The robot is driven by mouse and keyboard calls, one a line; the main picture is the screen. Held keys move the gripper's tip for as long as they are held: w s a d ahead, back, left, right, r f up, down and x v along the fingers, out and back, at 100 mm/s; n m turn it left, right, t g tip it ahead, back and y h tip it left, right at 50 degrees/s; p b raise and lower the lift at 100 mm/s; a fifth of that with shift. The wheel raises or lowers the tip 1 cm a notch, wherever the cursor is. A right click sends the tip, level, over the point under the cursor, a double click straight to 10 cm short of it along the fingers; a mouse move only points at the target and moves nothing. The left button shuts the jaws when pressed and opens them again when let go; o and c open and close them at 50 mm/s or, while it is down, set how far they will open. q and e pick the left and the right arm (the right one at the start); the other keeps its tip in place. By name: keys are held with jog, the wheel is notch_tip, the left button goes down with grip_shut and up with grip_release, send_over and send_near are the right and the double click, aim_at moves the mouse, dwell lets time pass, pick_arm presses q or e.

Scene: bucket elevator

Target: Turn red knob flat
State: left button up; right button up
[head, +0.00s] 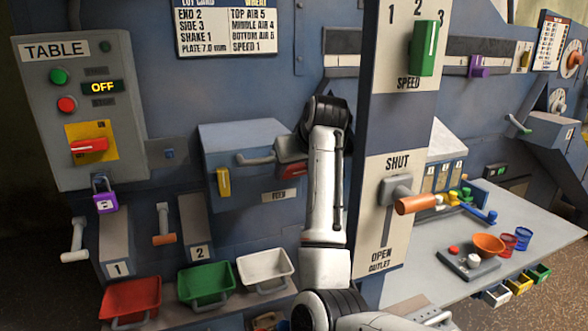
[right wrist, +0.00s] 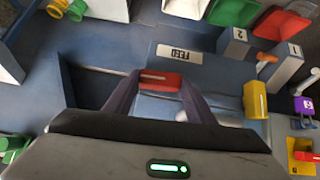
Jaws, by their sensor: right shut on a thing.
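A small red knob (head: 293,171) with a pale line sits on the front of the blue feed box (head: 230,134). My right gripper (head: 287,158) is at that knob and partly covers it in the head view. In the right wrist view the red knob (right wrist: 160,81) lies between the two fingertips (right wrist: 158,88), and the gripper is shut on it. Its pale line runs across that picture. Another red knob (head: 88,146), on a yellow plate, is on the TABLE panel (head: 65,80) at the left; its handle lies roughly level. My left gripper is not in view.
A grey lever (head: 256,160) and a yellow handle (head: 223,182) are on the feed box near my right gripper. Red (head: 131,299), green (head: 206,285) and white (head: 265,271) bins stand below. A post with an orange-handled lever (head: 416,204) stands to the right of my arm.

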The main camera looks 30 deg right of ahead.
jog(key=shift+f+y, duration=0.1)
jog(key=shift+y, duration=0.3)
jog(key=o, duration=1)
jog(key=shift+o, duration=0.2)
